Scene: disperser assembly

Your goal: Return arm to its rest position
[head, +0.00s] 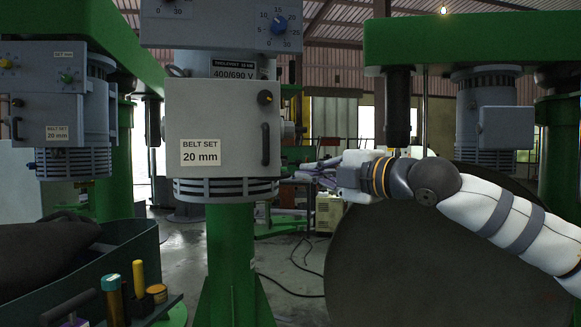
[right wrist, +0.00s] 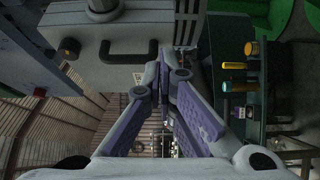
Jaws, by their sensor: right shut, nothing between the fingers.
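My right arm (head: 500,208) comes in from the right, white with grey bands, and reaches toward the middle of the head view. Its right gripper (head: 292,173) points left, just right of the grey cabinet marked "BELT SET 20 mm" (head: 220,105). I cannot tell from the head view whether the fingertips touch the cabinet. In the right wrist view the purple-padded fingers (right wrist: 163,68) come together at the tips with nothing between them. The cabinet's front (right wrist: 118,35), with its handle and knob, shows beyond the fingers. My left gripper is not in view.
A green machine column (head: 232,262) stands under the cabinet. A large dark disc (head: 440,265) lies behind and below my right arm. A dark green bin (head: 130,255) and several bottles and tools (head: 138,280) are at lower left. Another green machine (head: 465,38) overhangs at upper right.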

